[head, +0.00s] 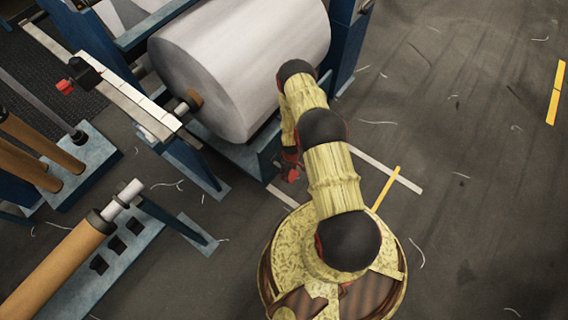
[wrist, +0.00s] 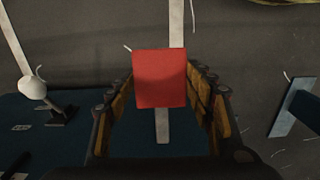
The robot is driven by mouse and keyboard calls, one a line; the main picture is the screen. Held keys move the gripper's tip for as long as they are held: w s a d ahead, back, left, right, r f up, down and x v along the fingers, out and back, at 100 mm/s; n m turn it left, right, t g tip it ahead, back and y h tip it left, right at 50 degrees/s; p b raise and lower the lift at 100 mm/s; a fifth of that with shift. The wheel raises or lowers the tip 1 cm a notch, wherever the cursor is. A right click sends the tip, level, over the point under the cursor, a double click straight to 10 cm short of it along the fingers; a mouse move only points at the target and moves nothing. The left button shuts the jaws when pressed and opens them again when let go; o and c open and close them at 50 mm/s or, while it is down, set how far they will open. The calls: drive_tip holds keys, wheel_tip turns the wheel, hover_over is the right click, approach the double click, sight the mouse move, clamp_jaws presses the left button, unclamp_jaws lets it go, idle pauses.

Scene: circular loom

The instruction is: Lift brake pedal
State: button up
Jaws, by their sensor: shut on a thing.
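The brake pedal (wrist: 160,78) is a red, flat-faced block in the middle of the wrist view. My gripper (wrist: 162,88) has one finger on each side of it and is shut on it. A pale bar (wrist: 162,126) shows below the pedal, between the fingers. The exact contact at the finger pads is hard to see. In the head view, a small red part (head: 291,173) shows low beside the machine, left of my arm; my arm hides most of my gripper there.
A large white roll (head: 240,65) sits in the blue machine frame. A white-knobbed lever (wrist: 33,88) stands left of my gripper in the wrist view. A black clamp with a red knob (head: 66,87) sits on a rail. Open floor (head: 470,200) with thread scraps lies to the right.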

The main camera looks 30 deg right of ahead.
drive_tip(key=shift+w, duration=0.45)
drive_tip(key=shift+s+r, duration=0.2)
drive_tip(key=shift+r, duration=0.15)
drive_tip(key=shift+w+r, duration=0.1)
drive_tip(key=shift+r, duration=0.25)
drive_tip(key=shift+w+f, duration=0.15)
drive_tip(key=shift+f, duration=0.1)
drive_tip(key=shift+r, duration=0.1)
